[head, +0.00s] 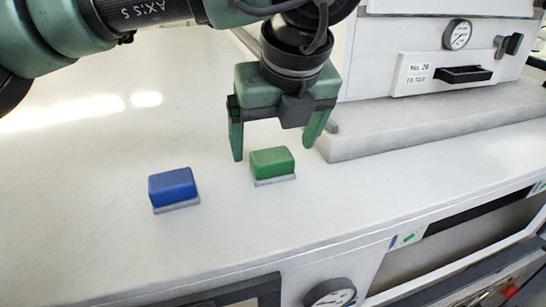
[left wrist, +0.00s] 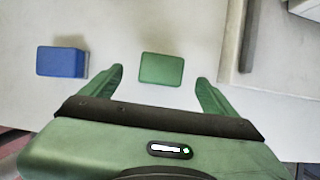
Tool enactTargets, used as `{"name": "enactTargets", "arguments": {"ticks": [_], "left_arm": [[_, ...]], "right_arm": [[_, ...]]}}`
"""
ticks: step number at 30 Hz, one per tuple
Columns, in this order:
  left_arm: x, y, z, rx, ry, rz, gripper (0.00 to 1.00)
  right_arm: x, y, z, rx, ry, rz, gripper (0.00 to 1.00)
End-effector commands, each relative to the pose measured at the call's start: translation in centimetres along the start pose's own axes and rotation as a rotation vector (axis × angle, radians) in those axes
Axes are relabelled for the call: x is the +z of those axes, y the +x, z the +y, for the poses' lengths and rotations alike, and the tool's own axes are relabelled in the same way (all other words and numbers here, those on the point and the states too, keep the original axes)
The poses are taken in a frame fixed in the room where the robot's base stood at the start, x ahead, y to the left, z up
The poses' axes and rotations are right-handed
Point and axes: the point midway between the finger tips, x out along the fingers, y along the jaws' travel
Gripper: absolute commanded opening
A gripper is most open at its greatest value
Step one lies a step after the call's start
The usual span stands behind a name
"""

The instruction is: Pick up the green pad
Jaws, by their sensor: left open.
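The green pad (head: 272,163) is a small block on a thin grey base, on the white worktop in the head view. In the left wrist view the green pad (left wrist: 162,69) lies ahead of the fingers, within the gap between them. My left gripper (head: 275,150) is open, pointing down, with its fingers apart on either side above the pad. The left gripper (left wrist: 160,82) also shows open and empty in the left wrist view. My right gripper is not in view.
A blue pad (head: 173,187) on a grey base sits to the left of the green pad; it also shows in the left wrist view (left wrist: 62,62). A raised grey slab (head: 420,125) lies right of the gripper, under a white cabinet. The worktop at left is clear.

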Motion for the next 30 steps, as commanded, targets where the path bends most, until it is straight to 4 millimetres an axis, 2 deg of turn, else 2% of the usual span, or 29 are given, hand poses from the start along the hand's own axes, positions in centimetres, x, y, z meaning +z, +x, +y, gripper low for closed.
{"name": "enactTargets", "arguments": {"ticks": [3,6,12,18,25,30], "left_arm": [[0.1,1.1,-0.3,0.003,0.001,0.004,0.89],[0.0,2.7,-0.6,0.001,0.000,0.004,0.89],[-0.1,4.6,-0.6,-0.001,0.000,0.002,0.89],[-0.1,4.8,-0.6,-0.002,0.000,0.001,0.89],[-0.1,4.7,-0.6,-0.002,-0.001,0.002,0.25],[-0.1,4.7,-0.6,-0.002,-0.001,0.002,0.23]], "right_arm": [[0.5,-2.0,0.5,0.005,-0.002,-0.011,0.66],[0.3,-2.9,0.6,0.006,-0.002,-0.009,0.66],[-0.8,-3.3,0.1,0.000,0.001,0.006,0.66],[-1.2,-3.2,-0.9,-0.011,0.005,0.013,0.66],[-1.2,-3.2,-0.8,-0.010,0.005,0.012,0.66],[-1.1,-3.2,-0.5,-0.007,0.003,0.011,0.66]]}}
